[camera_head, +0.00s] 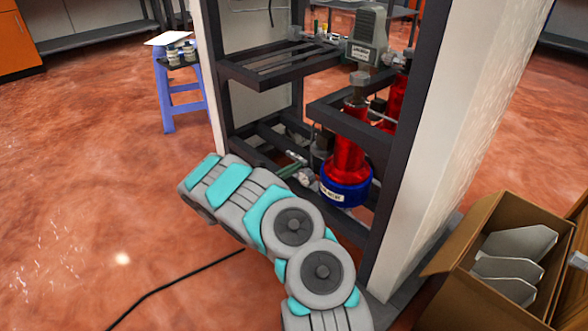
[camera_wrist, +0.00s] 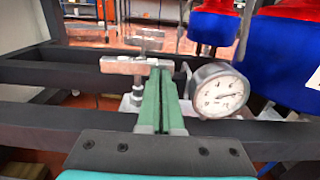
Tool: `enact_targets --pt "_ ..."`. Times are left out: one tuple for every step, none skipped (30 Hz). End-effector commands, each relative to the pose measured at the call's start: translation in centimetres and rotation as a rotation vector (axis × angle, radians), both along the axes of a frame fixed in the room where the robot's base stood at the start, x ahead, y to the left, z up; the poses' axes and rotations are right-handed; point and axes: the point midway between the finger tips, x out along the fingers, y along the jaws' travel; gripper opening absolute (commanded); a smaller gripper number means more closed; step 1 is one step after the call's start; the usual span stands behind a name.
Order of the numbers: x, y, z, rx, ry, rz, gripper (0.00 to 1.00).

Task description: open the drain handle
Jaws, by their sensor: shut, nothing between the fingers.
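In the wrist view, a grey metal lever handle (camera_wrist: 125,66), which looks like the drain handle, lies crosswise over a fitting low in the dark frame. A similar metal handle (camera_wrist: 140,42) stands behind it. My gripper (camera_wrist: 162,74) has its green fingers pressed together with nothing between them. Their tips are at the right part of the near handle; I cannot tell whether they touch it. In the head view, my gripper (camera_head: 292,167) reaches into the lower frame beside small metal fittings (camera_head: 306,179). The handle's details are too small there.
A round pressure gauge (camera_wrist: 218,90) sits close to the right of my fingers. A red cylinder with a blue base (camera_head: 346,188) stands to the right. Dark frame bars (camera_head: 270,68) surround the space. An open cardboard box (camera_head: 450,265) is at the lower right.

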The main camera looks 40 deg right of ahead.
Motion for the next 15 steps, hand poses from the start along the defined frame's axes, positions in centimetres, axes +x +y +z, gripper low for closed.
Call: enact_targets --pt "-0.11 -0.11 -0.07 0.000 0.000 -0.002 0.00" --pt "-0.14 -0.14 -0.08 0.000 0.000 -0.002 0.00" --pt "-0.18 -0.18 -0.09 0.000 0.000 -0.002 0.00" --pt "-0.21 -0.23 -0.09 -0.001 0.000 -0.002 0.00" --pt "-0.25 -0.26 -0.11 -0.001 0.000 -0.002 0.00" --pt "-0.29 -0.33 -0.11 -0.001 -0.001 -0.002 0.00" --pt "-0.34 -0.38 -0.12 -0.001 -0.001 -0.002 0.00" --pt "-0.39 -0.44 -0.12 -0.001 -0.001 -0.002 0.00" --pt "-0.44 -0.53 -0.12 -0.001 -0.001 -0.002 0.00" --pt "-0.49 -0.60 -0.12 -0.001 -0.001 -0.001 0.00" --pt "-0.54 -0.67 -0.12 0.000 -0.002 -0.001 0.00" --pt "-0.62 -0.79 -0.11 0.000 -0.002 -0.001 0.00" --pt "-0.67 -0.88 -0.11 0.000 -0.002 -0.001 0.00" --pt "-0.73 -0.97 -0.11 0.000 -0.002 -0.001 0.00" --pt "-0.81 -1.09 -0.10 0.000 -0.002 -0.001 0.00"
